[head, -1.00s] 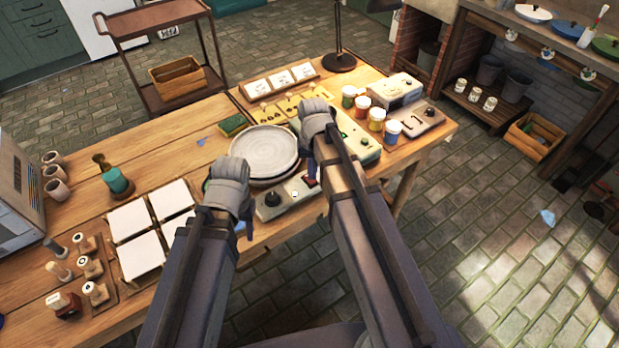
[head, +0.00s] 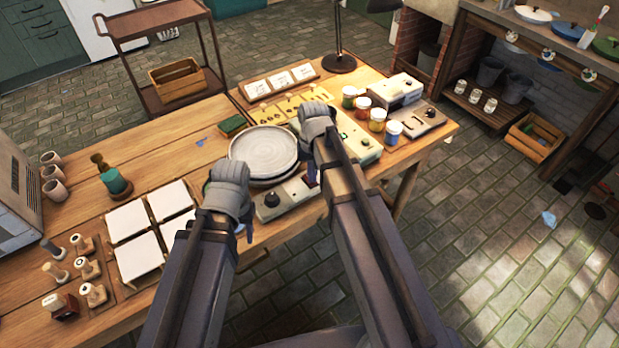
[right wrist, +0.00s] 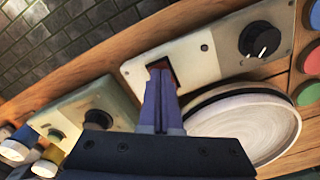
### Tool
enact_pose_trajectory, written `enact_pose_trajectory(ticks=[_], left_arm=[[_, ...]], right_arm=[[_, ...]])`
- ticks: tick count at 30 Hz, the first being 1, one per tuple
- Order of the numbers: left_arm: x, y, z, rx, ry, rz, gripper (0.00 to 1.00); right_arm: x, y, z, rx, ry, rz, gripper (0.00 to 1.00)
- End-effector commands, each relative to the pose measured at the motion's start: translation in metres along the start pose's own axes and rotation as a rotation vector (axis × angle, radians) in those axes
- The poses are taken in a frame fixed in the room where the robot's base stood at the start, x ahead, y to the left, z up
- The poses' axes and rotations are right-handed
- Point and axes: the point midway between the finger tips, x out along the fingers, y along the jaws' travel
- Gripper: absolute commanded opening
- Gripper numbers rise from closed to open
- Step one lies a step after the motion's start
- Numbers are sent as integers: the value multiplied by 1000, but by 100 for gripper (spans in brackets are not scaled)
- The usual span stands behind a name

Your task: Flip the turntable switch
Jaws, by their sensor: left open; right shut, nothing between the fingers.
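The turntable (head: 264,152) is a pale round plate on the wooden table, and it also shows at the right of the right wrist view (right wrist: 245,125). Its light control panel (head: 290,197) with a black knob (right wrist: 260,42) lies in front of it. In the right wrist view, a dark switch slot (right wrist: 174,67) sits on this panel (right wrist: 200,50). My right gripper (right wrist: 161,70) is shut and empty, its fingertips at the slot and covering most of the switch. I cannot tell the switch's position. My left gripper (head: 243,222) is open and empty, left of the panel, near the table's front edge.
Several white tiles (head: 130,220) and stamps lie to the left. A second control box (head: 360,145) and paint jars (head: 377,118) stand to the right, with a lamp (head: 338,62) behind. A green sponge (head: 232,126) lies behind the turntable.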

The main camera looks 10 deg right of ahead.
Motion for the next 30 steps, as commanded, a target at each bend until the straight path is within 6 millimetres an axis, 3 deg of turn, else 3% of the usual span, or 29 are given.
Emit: enact_pose_trajectory(ticks=[24, 30], left_arm=[[-62, -6, 4, 0, 0, 0, 50], [-70, -7, 4, 0, 0, 0, 50]], right_arm=[[-62, 0, 0, 0, 0, 0, 0], [-70, 0, 0, 0, 0, 0, 0]])
